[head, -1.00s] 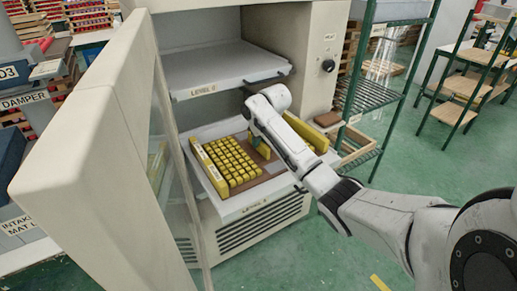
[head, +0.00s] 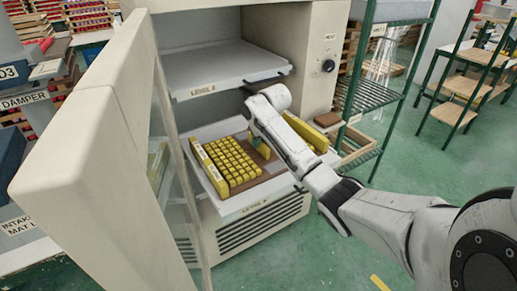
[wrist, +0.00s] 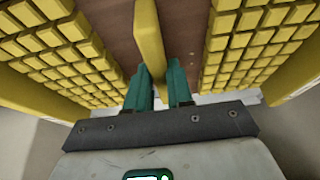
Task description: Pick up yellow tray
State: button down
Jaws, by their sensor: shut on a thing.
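The yellow tray (head: 207,171) sits on the lower pull-out shelf of the open cabinet. It has a brown floor with rows of small yellow blocks, and a yellow upright bar runs along its middle. In the wrist view the tray's side wall (wrist: 300,75) shows at the right, with blocks on both sides of the bar (wrist: 150,40). My gripper (wrist: 160,82) has its teal fingers on either side of the near end of this bar and is shut on it. In the head view my gripper (head: 261,147) is over the tray's middle, and my arm hides part of the tray's right half.
The cabinet's upper shelf (head: 220,72) is empty and hangs just above and behind my wrist. The open door (head: 95,150) stands at the left. A green rack (head: 375,105) and a wooden frame (head: 355,150) are to the right.

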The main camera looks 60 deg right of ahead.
jog(key=shift+r, duration=0.15)
jog(key=shift+r, duration=0.25)
notch_tip(320, 180, up, 2)
jog(key=shift+w+r, duration=0.1)
jog(key=s+a+r, duration=0.1)
jog(key=r, duration=0.1)
jog(key=s+a+r, duration=0.1)
jog(key=r, duration=0.1)
jog(key=s+a+r, duration=0.1)
jog(key=s+r, duration=0.1)
jog(key=shift+b, duration=0.3)
jog(key=s+a+r+p, duration=0.4)
jog(key=s+a+p, duration=0.1)
jog(key=s+p, duration=0.1)
jog(key=shift+s, duration=0.75)
jog(key=shift+a, duration=0.1)
